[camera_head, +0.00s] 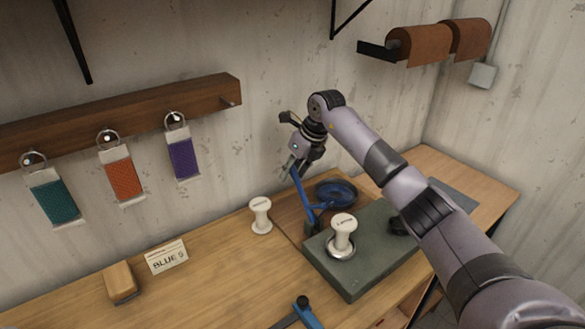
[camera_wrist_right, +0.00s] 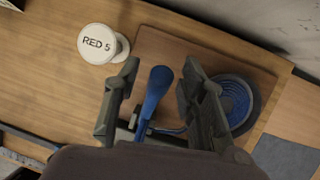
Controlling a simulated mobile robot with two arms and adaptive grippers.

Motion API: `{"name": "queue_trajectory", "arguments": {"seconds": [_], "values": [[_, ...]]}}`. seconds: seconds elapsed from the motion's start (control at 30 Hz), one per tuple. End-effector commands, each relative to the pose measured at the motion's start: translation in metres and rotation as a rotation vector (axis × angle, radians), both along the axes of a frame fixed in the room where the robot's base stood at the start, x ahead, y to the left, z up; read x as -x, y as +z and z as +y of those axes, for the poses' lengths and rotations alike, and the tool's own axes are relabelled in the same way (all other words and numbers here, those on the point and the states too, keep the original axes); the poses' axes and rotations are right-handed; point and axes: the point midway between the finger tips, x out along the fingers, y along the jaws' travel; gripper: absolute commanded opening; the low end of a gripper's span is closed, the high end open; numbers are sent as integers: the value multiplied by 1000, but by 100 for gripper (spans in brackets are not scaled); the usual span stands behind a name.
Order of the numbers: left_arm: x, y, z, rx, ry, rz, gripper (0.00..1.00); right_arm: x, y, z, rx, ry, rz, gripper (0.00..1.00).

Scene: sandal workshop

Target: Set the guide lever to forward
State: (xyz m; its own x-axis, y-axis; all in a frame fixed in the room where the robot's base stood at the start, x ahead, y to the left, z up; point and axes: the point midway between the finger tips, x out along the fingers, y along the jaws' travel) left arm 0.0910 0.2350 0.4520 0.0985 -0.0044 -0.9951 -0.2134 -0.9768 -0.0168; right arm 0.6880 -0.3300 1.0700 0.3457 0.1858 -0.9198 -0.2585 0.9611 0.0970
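The guide lever (camera_head: 303,197) is a slim blue arm rising from a dark pivot at the left edge of the grey-green block (camera_head: 340,280); it leans slightly left toward my gripper. My right gripper (camera_head: 291,167) is at its upper end. Gaps show on both sides, so the fingers look open around the lever. The lever's lower part is partly hidden by the gripper. My left gripper is out of view.
Colored straps hang from the wall rail (camera_head: 120,118).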

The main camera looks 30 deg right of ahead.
Motion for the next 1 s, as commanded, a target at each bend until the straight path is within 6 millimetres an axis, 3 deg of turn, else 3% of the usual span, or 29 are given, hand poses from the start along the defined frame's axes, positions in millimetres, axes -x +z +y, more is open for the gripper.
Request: {"name": "queue_trajectory", "arguments": {"seconds": [0.33,0.9,1.0], "values": [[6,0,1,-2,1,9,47,-1,-4,1,-1,0,0,38],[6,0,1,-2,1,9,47,-1,-4,1,0,0,0,0],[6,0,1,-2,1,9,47,-1,-4,1,0,0,0,0]]}}
